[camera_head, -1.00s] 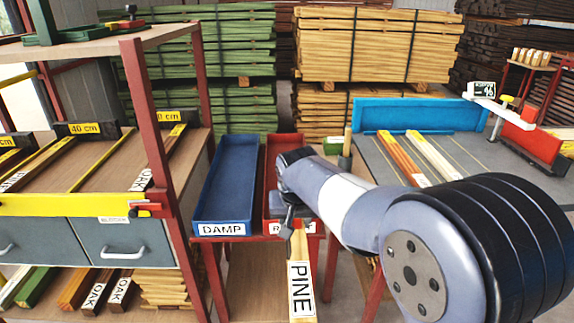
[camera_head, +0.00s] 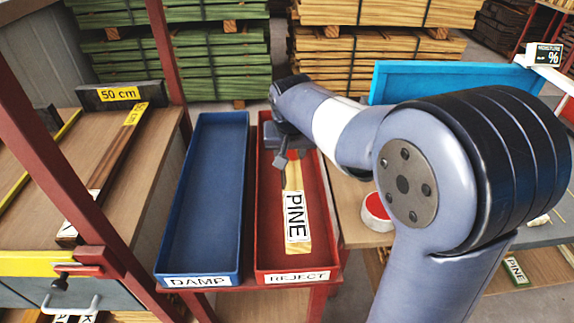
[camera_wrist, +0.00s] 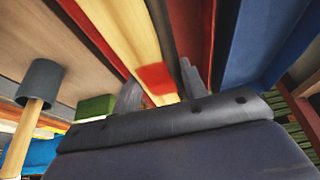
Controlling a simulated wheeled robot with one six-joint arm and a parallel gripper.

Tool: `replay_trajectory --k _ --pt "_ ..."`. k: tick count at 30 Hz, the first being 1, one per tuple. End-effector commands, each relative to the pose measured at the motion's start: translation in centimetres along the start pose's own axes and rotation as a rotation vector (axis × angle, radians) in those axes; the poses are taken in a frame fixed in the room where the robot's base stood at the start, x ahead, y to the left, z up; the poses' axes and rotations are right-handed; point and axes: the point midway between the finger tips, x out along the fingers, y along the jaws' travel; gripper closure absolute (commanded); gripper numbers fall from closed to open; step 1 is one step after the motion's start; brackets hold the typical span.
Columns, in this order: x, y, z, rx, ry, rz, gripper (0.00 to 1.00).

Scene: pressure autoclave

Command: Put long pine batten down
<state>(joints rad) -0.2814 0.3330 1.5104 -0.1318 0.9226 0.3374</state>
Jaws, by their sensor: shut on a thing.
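The long pine batten (camera_head: 297,217) is pale yellow with a white PINE label near its front end. It appears within the outline of the red REJECT tray (camera_head: 325,225), lying lengthwise along it. I cannot tell whether it touches the tray floor. My gripper (camera_head: 285,158) is shut on it towards its far end, partly hidden by my wrist. In the wrist view the batten (camera_wrist: 125,35) runs between the fingers (camera_wrist: 160,88), with a red mark on it close to them.
The empty blue DAMP tray (camera_head: 205,190) stands left of the red one. A wooden shelf (camera_head: 100,175) with battens and a red post is further left. A bench with a red round tub (camera_head: 377,210) lies to the right, partly behind my arm. Stacked timber stands behind.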

Motion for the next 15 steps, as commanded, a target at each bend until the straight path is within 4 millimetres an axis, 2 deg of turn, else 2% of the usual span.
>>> replay_trajectory --k 7,15 --pt "3.4 0.0 1.5 0.000 -0.003 0.000 0.92" --pt "6.3 0.0 2.6 -0.001 -0.002 0.001 0.92"
